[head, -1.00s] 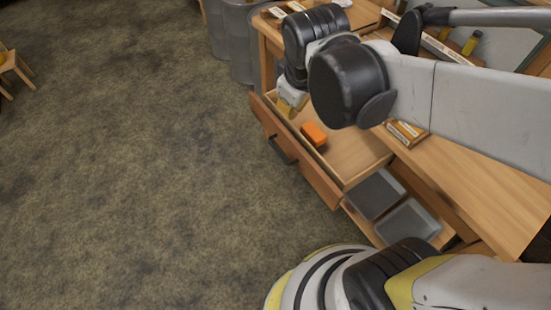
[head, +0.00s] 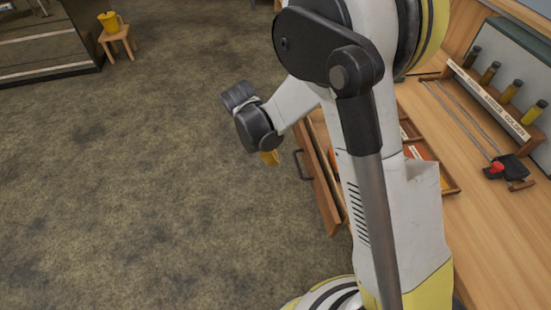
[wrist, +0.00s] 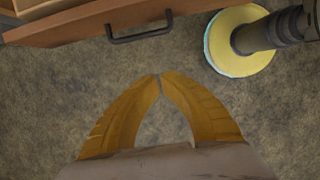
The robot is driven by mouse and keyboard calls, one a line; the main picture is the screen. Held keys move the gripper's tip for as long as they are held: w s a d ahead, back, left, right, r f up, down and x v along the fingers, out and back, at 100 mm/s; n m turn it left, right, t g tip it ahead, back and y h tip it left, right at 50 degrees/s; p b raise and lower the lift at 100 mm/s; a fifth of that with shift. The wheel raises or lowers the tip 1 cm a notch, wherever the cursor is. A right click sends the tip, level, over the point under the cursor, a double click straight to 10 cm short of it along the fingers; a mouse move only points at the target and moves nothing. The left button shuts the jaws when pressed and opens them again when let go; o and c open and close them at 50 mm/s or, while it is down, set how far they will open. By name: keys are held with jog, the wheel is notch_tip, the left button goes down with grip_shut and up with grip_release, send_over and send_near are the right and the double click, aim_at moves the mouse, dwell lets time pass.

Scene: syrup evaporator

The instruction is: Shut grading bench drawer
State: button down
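The grading bench drawer is pulled out, and its wooden front (head: 322,182) with a dark handle (head: 304,164) shows left of my arm in the head view. In the wrist view the drawer front (wrist: 90,22) runs along the top, with its dark handle (wrist: 140,34) facing my gripper. My gripper (wrist: 158,76) has its two yellow fingers meeting at the tips, with nothing between them. It is over the floor, apart from the handle. In the head view my gripper (head: 269,158) is just left of the drawer front. My arm hides most of the drawer's inside.
The grading bench top (head: 480,235) is at the right, with a rack of small bottles (head: 490,95) and a black tool with a red part (head: 505,167). A stool (head: 118,40) with a yellow pot (head: 110,21) stands far left. The floor left of the drawer is clear.

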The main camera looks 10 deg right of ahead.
jog(key=d+f+b, duration=0.3)
jog(key=d+f, duration=0.3)
jog(key=f, duration=0.1)
jog(key=shift+f, duration=0.2)
jog(key=d+b, duration=0.2)
jog(key=d, duration=2.2)
jog(key=shift+d, duration=0.35)
